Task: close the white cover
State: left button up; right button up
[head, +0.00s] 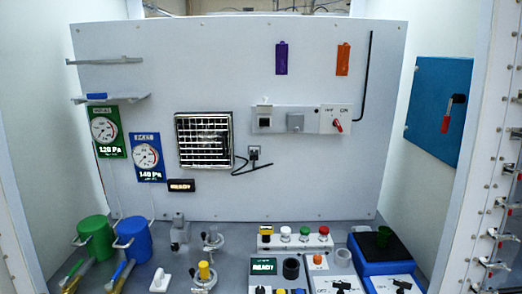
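A grey strip on the back panel carries a socket with a small white cover (264,105). The cover appears raised, standing above the dark square opening (265,123) of the socket. A grey cover (295,121) beside it to the right looks closed. The white cover's hinge is too small to make out. Neither of my grippers shows in the head view, and nothing is seen touching the cover.
A white switch box (335,120) with a red knob sits right of the sockets. A black plug (253,154) with a cable is below. The bench holds a green canister (96,238), a blue canister (133,238) and button boxes (296,240). The panel before the sockets is clear.

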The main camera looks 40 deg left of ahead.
aim_at(264, 108)
jog(key=u, duration=1.25)
jog(key=i+l+u, duration=0.1)
jog(key=i+l, duration=0.1)
jog(key=i, duration=0.1)
